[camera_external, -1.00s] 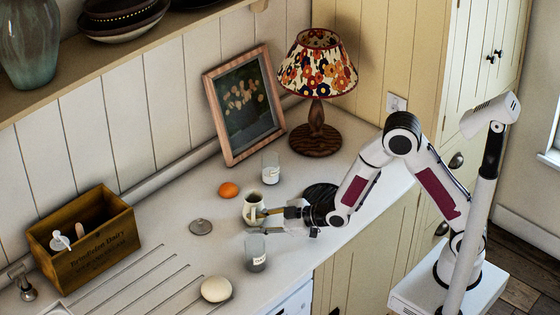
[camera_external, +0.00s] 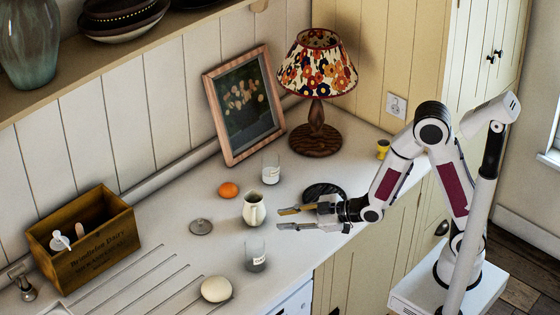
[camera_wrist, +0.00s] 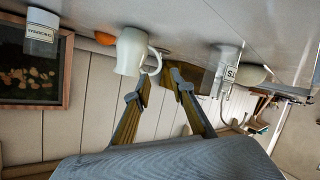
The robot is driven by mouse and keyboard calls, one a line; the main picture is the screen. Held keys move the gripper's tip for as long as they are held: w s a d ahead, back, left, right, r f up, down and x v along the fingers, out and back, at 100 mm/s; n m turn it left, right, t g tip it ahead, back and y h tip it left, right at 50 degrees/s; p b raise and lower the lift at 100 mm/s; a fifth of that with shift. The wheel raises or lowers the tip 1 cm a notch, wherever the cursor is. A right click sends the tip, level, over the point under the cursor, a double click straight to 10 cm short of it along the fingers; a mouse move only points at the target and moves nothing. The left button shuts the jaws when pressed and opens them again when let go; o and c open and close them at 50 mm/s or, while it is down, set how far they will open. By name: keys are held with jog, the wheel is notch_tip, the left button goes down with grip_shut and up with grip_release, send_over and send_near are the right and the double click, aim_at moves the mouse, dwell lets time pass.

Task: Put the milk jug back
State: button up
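The milk jug (camera_external: 254,209) is a small cream pitcher standing upright on the white counter. In the wrist view the jug (camera_wrist: 130,52) appears upside down, with its handle toward my fingers. My gripper (camera_external: 284,219) is to the right of the jug, with its two fingers spread and nothing between them. In the wrist view my gripper (camera_wrist: 158,78) shows its open fingers apart from the jug. A flat round glass-like disc (camera_external: 201,227) lies on the counter left of the jug.
Two labelled glass jars stand near the jug, one behind (camera_external: 271,169) and one in front (camera_external: 256,254).

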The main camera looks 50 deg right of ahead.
jog(key=shift+s+d+r, duration=0.2)
jog(key=shift+s+d, duration=0.1)
jog(key=shift+s, duration=0.2)
jog(key=shift+d, duration=0.1)
dwell(0.6)
jog(key=s+d+r+m+g+h, duration=0.1)
jog(key=s+d+r+m+h, duration=0.15)
jog(key=d, duration=0.55)
jog(key=s+d+r+m+g+h, duration=0.2)
jog(key=s+d+r+m, duration=0.15)
jog(key=d, duration=0.35)
jog(key=s+d+r+m+g+h, duration=0.1)
jog(key=s+d+r+m, duration=0.1)
jog(key=s+d, duration=0.3)
jog(key=s+d+r+m+g+h, duration=0.1)
jog(key=s+d, duration=0.5)
jog(key=s, duration=0.7)
jog(key=shift+s+r+m+g, duration=0.2)
jog(key=shift+r+m+g, duration=0.45)
jog(key=shift+m, duration=0.35)
